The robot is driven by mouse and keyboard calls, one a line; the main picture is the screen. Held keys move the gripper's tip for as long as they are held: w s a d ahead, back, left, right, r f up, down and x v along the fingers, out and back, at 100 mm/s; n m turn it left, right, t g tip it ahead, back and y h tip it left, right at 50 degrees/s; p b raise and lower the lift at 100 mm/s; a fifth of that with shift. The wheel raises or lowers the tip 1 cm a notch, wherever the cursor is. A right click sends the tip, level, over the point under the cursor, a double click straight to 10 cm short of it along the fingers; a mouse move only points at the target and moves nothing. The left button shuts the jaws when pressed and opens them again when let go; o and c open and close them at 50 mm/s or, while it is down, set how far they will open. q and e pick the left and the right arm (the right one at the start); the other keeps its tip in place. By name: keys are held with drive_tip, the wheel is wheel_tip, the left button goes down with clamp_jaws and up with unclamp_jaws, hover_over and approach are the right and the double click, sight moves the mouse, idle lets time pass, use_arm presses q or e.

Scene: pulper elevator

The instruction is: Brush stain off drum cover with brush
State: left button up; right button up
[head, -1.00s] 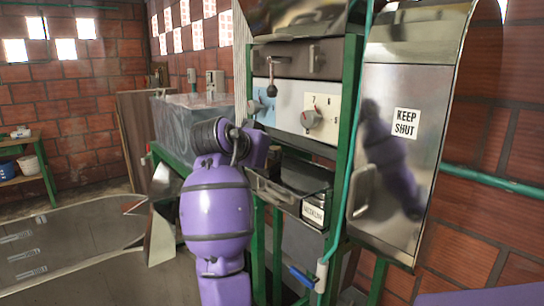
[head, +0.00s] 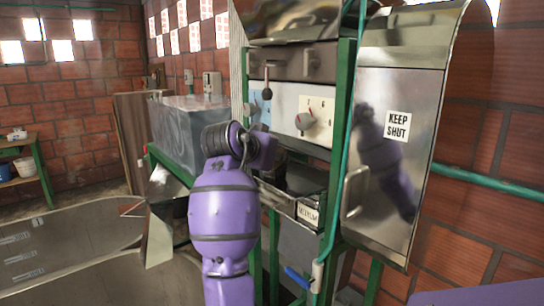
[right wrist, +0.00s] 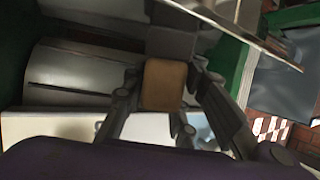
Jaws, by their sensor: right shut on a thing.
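In the right wrist view my right gripper (right wrist: 163,78) is shut on a tan block-shaped brush (right wrist: 164,86), seen between its two fingers. Its bristles do not show. In the head view my purple arm reaches up to the machine, and its gripper is hidden behind the wrist. A curved shiny steel cover (head: 295,16) tops the machine. Another tall steel cover (head: 392,165), marked KEEP SHUT, stands to its right. I cannot tell which one is the drum cover, and I cannot make out a stain. My left gripper is not in view.
A control panel (head: 302,118) with knobs faces me under the top cover. A labelled dark tray (head: 306,185) juts out below. A green pipe (head: 346,150) runs down the front. A grey tank (head: 187,132) stands at the left, with a steel trough (head: 60,245) before it.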

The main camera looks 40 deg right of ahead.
drive_tip(key=shift+s+f, duration=0.1)
drive_tip(key=shift+s, duration=0.65)
drive_tip(key=shift+s+d, duration=0.1)
drive_tip(key=shift+s, duration=0.05)
drive_tip(key=shift+s+d, duration=0.15)
drive_tip(key=shift+s, duration=3.9)
drive_tip(key=shift+a, duration=0.4)
drive_tip(key=shift+w, duration=0.1)
